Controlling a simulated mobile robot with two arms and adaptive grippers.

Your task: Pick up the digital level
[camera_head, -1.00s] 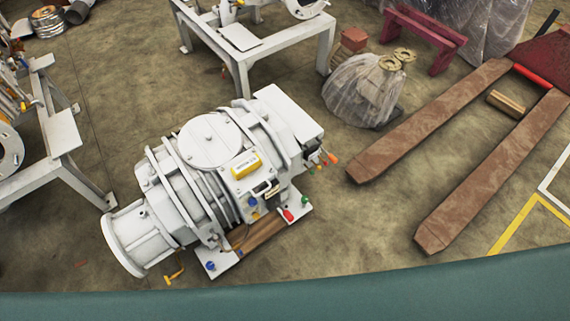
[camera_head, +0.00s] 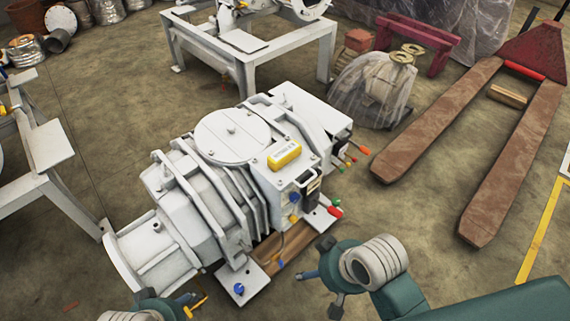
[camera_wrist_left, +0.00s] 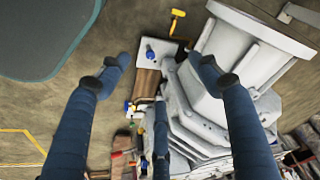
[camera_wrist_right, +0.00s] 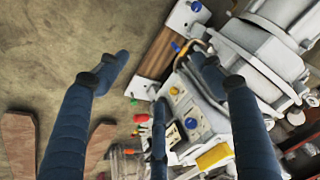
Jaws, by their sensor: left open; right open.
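The digital level appears to be the small yellow box (camera_head: 284,155) lying on top of the white vacuum pump (camera_head: 200,190) in the head view. It also shows at the bottom of the right wrist view (camera_wrist_right: 213,155), partly behind a finger. My right gripper (camera_head: 318,262) is open and empty in front of the pump's lower right side, well short of the yellow box. My left gripper (camera_head: 185,303) is open, low at the bottom edge near the pump's flange. In the left wrist view, its spread fingers (camera_wrist_left: 160,65) have nothing between them; I cannot make out the level there.
Coloured knobs and levers (camera_head: 335,210) stick out from the pump's right side. A wooden block (camera_head: 275,258) lies under it. A brown pallet jack (camera_head: 510,150) stands at right, a plastic-wrapped item (camera_head: 375,90) behind. White metal stands (camera_head: 250,50) are at back and left.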

